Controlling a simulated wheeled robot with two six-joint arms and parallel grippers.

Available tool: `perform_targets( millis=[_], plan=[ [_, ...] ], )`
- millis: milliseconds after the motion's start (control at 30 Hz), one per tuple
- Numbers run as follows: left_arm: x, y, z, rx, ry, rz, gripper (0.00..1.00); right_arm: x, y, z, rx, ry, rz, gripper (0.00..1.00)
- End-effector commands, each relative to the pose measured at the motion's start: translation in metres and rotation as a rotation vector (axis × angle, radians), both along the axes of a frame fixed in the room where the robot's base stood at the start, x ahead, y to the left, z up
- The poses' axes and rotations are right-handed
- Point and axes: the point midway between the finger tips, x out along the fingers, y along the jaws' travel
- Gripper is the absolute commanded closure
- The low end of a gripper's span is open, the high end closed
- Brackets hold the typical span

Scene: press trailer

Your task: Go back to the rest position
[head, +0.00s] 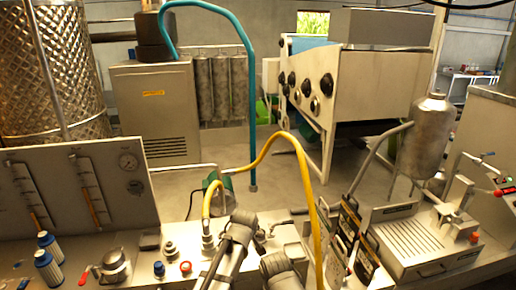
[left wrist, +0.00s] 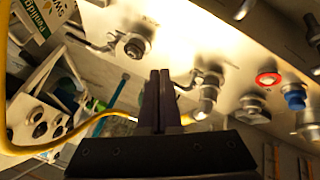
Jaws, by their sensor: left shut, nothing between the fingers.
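My left gripper (left wrist: 158,98) shows in the left wrist view, with its two dark fingers pressed together and nothing between them. It points toward the metal panel with fittings, and a metal elbow fitting (left wrist: 208,88) lies just to the right of the fingers in that view. Whether the fingers touch anything is not clear. In the head view, dark grey arm links of mine rise from the bottom centre, but I cannot make out any fingertips there. My right gripper does not show in either view.
A yellow hose (head: 308,185) arches close by my arms. The bench holds blue-capped cylinders (head: 48,268), a red ring (head: 185,267) and a gauge panel (head: 78,190). A ribbed tray (head: 412,238) and steel tank (head: 425,135) stand right. Open floor (head: 225,155) lies beyond.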

Motion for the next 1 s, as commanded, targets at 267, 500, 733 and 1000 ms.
perform_targets(
  millis=[267, 500, 733, 1000],
  plan=[
    [-0.109, 0.083, -0.025, 0.179, 0.267, -0.285, 1.00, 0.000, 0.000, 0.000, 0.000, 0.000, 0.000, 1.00],
    [-0.170, 0.112, -0.033, 0.218, 0.406, -0.488, 1.00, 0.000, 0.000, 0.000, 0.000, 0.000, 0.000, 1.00],
    [-0.221, 0.130, -0.036, 0.220, 0.499, -0.663, 1.00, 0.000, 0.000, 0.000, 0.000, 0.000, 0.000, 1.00],
    [-0.236, 0.085, -0.073, 0.273, 0.543, -0.786, 1.00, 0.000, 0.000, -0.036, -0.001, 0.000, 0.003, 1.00]
  ],
)
